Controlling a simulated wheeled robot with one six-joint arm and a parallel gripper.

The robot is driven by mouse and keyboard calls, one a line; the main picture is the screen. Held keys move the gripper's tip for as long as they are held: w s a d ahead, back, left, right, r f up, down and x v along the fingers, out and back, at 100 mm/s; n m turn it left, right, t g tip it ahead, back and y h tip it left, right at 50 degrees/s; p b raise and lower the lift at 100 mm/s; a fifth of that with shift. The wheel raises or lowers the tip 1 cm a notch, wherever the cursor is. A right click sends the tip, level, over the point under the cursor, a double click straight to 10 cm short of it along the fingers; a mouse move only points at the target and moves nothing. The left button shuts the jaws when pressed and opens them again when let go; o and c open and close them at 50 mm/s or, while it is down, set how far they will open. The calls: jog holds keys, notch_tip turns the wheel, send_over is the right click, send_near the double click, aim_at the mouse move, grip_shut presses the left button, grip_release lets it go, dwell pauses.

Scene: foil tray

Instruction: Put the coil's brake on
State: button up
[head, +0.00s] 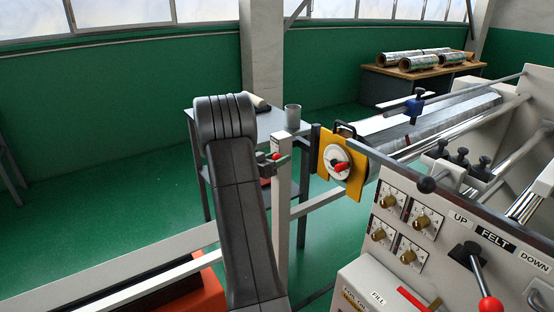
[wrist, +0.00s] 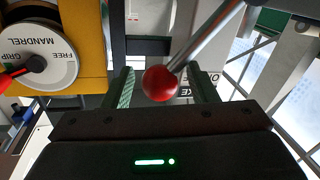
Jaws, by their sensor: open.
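A red ball knob (wrist: 160,84) on a silver lever rod (wrist: 205,42) stands between the two fingers of my gripper (wrist: 162,90) in the wrist view. The fingers are open, with a finger on either side of the knob; I cannot tell whether either touches it. In the head view my gripper (head: 270,161) is beside the top of a pale post (head: 282,200), left of the yellow plate. The lever rod is hard to make out there.
A yellow plate (head: 327,180) carries a white mandrel dial (head: 338,162) with a red handle, close right of my gripper. A control panel (head: 412,222) with several brass knobs stands at right. A small table (head: 262,122) with a grey cup (head: 292,117) is behind my arm.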

jog(key=shift+c, duration=0.4)
grip_shut()
jog(key=shift+w+a+r+n+p, duration=0.15)
jog(key=shift+r+n+p, duration=0.2)
jog(key=shift+p, duration=0.8)
jog(key=shift+w+a+r+n+p, duration=0.2)
jog(key=shift+w+r+n+p, duration=0.2)
jog(key=shift+p, duration=0.75)
jog(key=shift+w+a+n+p, duration=0.25)
jog(key=shift+n+p, duration=0.1)
jog(key=shift+p, duration=0.65)
jog(key=shift+w+a+n+p, duration=0.15)
jog(key=shift+w+n+p, duration=0.1)
jog(key=shift+n+p, duration=0.25)
jog(key=shift+f, duration=0.1)
